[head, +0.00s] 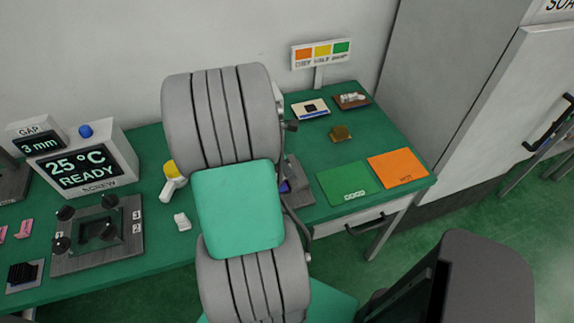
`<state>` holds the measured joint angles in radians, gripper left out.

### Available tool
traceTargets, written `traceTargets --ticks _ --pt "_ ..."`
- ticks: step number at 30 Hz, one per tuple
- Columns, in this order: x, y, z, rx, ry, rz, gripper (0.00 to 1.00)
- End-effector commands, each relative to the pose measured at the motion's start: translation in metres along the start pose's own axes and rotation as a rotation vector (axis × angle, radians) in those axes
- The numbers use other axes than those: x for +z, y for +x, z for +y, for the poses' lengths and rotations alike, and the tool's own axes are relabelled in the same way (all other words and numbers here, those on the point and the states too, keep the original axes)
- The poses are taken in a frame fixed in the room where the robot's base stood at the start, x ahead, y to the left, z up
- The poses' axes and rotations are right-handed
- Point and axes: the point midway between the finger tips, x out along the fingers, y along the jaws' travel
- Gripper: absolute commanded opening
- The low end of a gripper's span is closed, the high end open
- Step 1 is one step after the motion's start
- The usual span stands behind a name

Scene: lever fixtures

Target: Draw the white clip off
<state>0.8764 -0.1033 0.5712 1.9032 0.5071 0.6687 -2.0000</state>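A small white piece (181,220) lies on the green table, just left of my arm; it may be the white clip, but it is too small to be sure. A white and yellow object (173,181) stands a little behind it. My arm's thick grey and green links fill the middle of the head view and hide part of the table. A dark fixture (299,190) with a purple part shows only partly at my arm's right edge. My gripper is not visible; whether it touches anything cannot be seen.
A plate with dark knobs (97,233) and a display box reading 25 °C READY (82,168) stand at left. A green mat (347,183) and an orange mat (398,168) lie at right. Small boards (310,109) lie behind, below a coloured sign (321,52).

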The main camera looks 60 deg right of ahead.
Motion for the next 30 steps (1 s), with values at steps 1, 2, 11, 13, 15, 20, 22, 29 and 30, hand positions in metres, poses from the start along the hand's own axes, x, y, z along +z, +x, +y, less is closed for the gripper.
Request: traceTargets --ticks 1,2,11,13,15,20,22,29,30 --pt "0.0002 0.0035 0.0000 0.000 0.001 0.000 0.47" --pt "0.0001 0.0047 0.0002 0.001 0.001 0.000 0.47" --pt "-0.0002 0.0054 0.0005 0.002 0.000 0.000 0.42" --pt "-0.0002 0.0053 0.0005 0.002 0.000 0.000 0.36" --pt "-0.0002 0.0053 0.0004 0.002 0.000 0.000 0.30" --pt "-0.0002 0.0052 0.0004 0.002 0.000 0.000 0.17" --pt "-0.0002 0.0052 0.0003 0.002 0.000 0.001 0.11" --pt "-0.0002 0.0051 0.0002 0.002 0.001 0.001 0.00" --pt "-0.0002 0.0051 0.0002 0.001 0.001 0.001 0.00"
